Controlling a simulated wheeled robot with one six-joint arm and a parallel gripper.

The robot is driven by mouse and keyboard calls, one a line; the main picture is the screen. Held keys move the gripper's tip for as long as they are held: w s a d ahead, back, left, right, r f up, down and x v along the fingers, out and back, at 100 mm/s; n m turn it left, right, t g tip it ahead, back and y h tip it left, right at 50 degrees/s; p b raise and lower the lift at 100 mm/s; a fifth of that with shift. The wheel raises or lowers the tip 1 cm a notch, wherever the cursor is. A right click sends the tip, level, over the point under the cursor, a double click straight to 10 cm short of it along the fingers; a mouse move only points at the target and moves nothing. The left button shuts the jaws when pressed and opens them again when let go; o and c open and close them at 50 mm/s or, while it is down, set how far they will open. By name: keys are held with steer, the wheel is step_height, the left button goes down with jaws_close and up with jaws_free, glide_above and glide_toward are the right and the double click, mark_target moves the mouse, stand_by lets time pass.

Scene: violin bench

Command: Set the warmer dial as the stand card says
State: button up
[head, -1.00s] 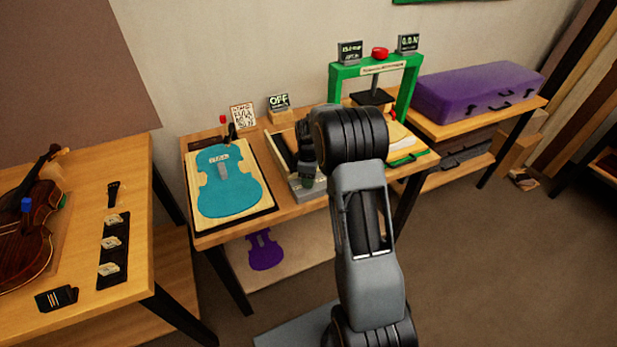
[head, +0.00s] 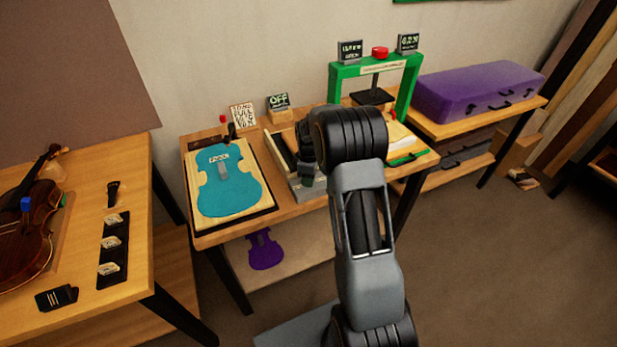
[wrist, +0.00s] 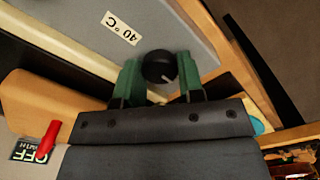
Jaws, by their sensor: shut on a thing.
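The warmer dial (wrist: 160,66) is a round black knob with a pale pointer line, on a grey surface beside a "40 °C" label (wrist: 122,28) in the wrist view. My gripper (wrist: 158,77) is shut on the dial, with one green finger on each side. In the head view my arm mostly hides the grey warmer (head: 308,190), and the dial cannot be made out. The stand card (head: 242,115) is white with dark lettering too small to read surely. A small display (head: 278,101) reads OFF.
A teal violin-shaped plate (head: 232,195) lies on a board left of the warmer. A green press (head: 335,85) stands behind at the right, and a purple case (head: 478,90) lies further right. A red-handled tool (wrist: 48,140) shows near the gripper in the wrist view.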

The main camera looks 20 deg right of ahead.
steer(key=m, duration=0.4)
steer(key=shift+m+b, duration=0.3)
steer(key=shift+b, duration=0.1)
steer(key=m, duration=0.4)
steer(key=shift+m+b, duration=0.3)
steer(key=m, duration=0.4)
steer(key=shift+r+m+b, duration=0.1)
steer(key=shift+m+b, duration=0.2)
steer(key=shift+m, duration=1.7)
steer(key=o, duration=0.6)
steer(key=shift+o, duration=0.2)
step_height(320, 180, up, 14)
